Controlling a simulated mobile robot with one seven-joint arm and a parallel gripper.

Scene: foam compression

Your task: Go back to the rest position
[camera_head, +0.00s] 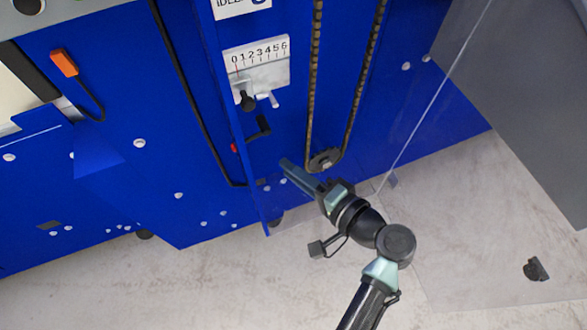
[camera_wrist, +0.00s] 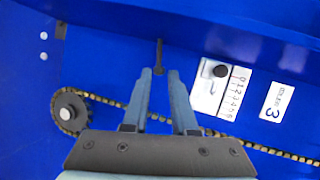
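My gripper (camera_head: 287,165) reaches up and left from the lower right in the head view, in front of the blue machine (camera_head: 215,150). In the wrist view its two fingers (camera_wrist: 160,72) stand apart with nothing between them, so it is open. A small black handle (camera_wrist: 159,57) shows just beyond the fingertips. The same black handle (camera_head: 260,128) is above and left of the fingertips in the head view, apart from them.
A white scale plate (camera_head: 257,68) with a dark knob sits above the handle. A chain (camera_head: 312,80) and sprocket (camera_head: 325,159) are close to my gripper. A clear panel (camera_head: 440,90) and grey panel (camera_head: 535,80) stand to the right. The pale floor (camera_head: 200,285) is mostly clear.

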